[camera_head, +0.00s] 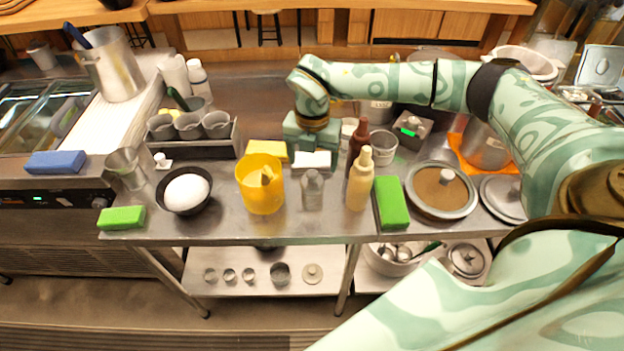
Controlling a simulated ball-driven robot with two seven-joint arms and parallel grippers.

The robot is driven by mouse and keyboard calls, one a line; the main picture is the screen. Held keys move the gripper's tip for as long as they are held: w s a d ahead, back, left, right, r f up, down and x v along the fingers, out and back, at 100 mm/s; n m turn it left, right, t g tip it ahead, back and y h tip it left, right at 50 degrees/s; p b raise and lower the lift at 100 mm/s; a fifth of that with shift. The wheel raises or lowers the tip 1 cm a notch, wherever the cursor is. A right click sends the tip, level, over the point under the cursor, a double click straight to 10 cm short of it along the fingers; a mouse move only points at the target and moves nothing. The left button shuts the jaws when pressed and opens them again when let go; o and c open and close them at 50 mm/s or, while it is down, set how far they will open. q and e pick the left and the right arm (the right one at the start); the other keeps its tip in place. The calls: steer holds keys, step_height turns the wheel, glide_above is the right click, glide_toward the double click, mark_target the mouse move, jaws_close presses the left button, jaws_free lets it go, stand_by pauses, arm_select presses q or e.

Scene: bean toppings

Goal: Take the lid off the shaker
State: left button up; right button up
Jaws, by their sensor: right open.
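A small grey metal shaker (313,192) with a rounded top stands upright near the front middle of the steel table. My right gripper (312,158) reaches in from the right and points down just behind the shaker in the picture. Its jaws are open, with a white block (311,162) showing between or in front of them; I cannot tell whether they touch it. The shaker's top appears to be in place, and its seam is too small to make out. My left gripper is not in view.
A yellow pitcher (261,190) stands left of the shaker. A tan bottle (360,182) and a dark red bottle (357,143) stand on its right. A black bowl (184,205) stands left.

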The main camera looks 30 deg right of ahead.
mark_target(312, 173)
step_height(312, 173, down, 5)
steer(key=shift+a+f+b, duration=0.1)
steer(key=shift+f+b, duration=0.05)
steer(key=shift+b, duration=0.15)
steer(key=c, duration=0.8)
steer(key=shift+r, duration=0.5)
step_height(312, 173, up, 2)
steer(key=shift+r, duration=0.25)
steer(key=s+r, duration=0.3)
steer(key=s, duration=0.1)
steer(key=s+r+p, duration=0.1)
steer(key=s+r, duration=0.2)
steer(key=s, duration=0.2)
steer(key=s+r, duration=0.3)
steer(key=s, duration=0.2)
steer(key=shift+a+r+p, duration=0.3)
steer(key=shift+a+r, duration=0.05)
steer(key=shift+a, duration=0.05)
